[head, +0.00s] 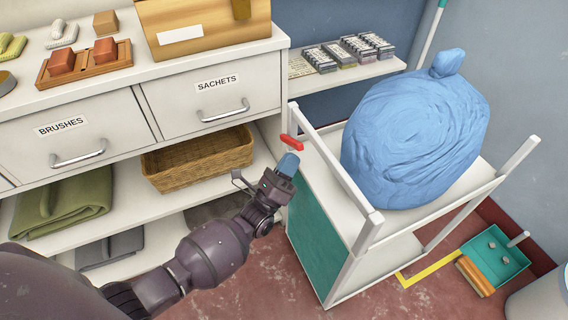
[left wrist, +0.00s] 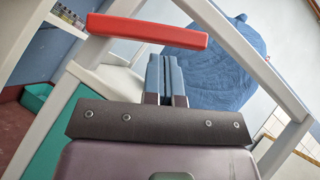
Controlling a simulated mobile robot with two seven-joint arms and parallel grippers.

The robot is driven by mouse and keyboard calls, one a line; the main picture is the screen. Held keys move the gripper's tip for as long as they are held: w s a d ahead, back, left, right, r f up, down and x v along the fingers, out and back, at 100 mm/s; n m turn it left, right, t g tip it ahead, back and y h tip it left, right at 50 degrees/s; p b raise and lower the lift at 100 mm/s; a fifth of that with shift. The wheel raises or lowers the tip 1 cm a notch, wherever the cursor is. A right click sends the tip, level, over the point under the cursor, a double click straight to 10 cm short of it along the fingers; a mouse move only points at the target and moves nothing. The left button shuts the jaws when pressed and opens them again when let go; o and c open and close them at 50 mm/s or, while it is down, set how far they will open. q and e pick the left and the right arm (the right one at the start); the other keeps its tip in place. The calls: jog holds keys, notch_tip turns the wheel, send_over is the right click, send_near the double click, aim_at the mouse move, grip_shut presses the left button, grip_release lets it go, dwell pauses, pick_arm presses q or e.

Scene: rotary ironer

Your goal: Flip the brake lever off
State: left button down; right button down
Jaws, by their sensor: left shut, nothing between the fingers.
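The brake lever is a small red bar (head: 291,142) on the near left side of a white cart frame (head: 345,180). In the left wrist view the red lever (left wrist: 147,31) lies across the picture, slightly tilted, just beyond my fingertips. My left gripper (head: 288,163) has blue fingertips and is just below the lever in the head view. Its fingers (left wrist: 166,75) are pressed together with nothing between them. I cannot tell whether they touch the lever. My right gripper is not in view.
A large blue bag (head: 415,130) rests on the cart. White drawers (head: 215,103) and a shelf with a wicker basket (head: 198,160) stand to the left. A teal dustpan (head: 495,255) lies on the red floor at right. Clear floor lies in front of the cart.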

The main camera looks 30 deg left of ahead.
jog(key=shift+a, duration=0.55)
